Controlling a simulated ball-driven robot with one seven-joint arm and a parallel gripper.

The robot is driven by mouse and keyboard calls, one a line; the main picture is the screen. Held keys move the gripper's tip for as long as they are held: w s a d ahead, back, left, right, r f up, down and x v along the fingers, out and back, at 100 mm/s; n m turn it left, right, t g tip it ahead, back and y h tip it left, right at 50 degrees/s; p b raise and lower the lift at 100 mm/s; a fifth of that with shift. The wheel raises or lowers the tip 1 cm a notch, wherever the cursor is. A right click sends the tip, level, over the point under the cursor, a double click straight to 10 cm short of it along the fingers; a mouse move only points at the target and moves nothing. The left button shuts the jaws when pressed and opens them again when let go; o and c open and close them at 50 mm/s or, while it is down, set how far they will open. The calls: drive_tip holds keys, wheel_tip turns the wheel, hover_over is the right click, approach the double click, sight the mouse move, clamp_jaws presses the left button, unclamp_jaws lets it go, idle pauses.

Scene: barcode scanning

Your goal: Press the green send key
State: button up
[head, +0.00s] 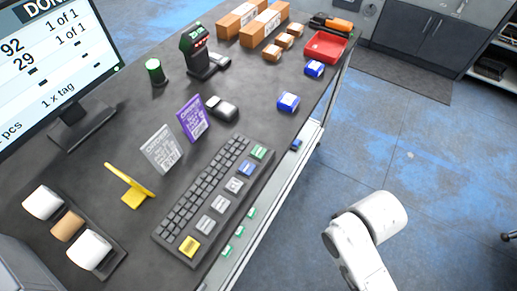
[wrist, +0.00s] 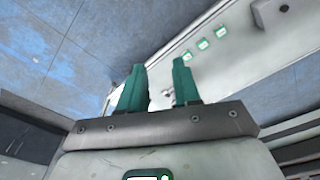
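The green key (head: 259,152) is at the far right end of a dark keyboard (head: 170,235) on the counter. A blue key (head: 247,168) is beside it, then grey keys and a yellow key (head: 189,245) at the near end. In the wrist view my gripper (wrist: 158,64) has two teal fingers apart with nothing between them. It faces the counter's front side. The keyboard is not visible in the wrist view. In the head view my white arm is right of the counter, over the floor, and the fingers are not visible.
A monitor (head: 50,75) stands at the left. A purple card (head: 193,118), a grey card (head: 161,149) and a yellow stand (head: 130,187) are behind the keyboard. Green labels (head: 239,232) line the counter's front edge. A red tray (head: 325,46) and boxes sit farther back.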

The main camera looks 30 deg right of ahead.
clamp_jaws()
idle(1.0)
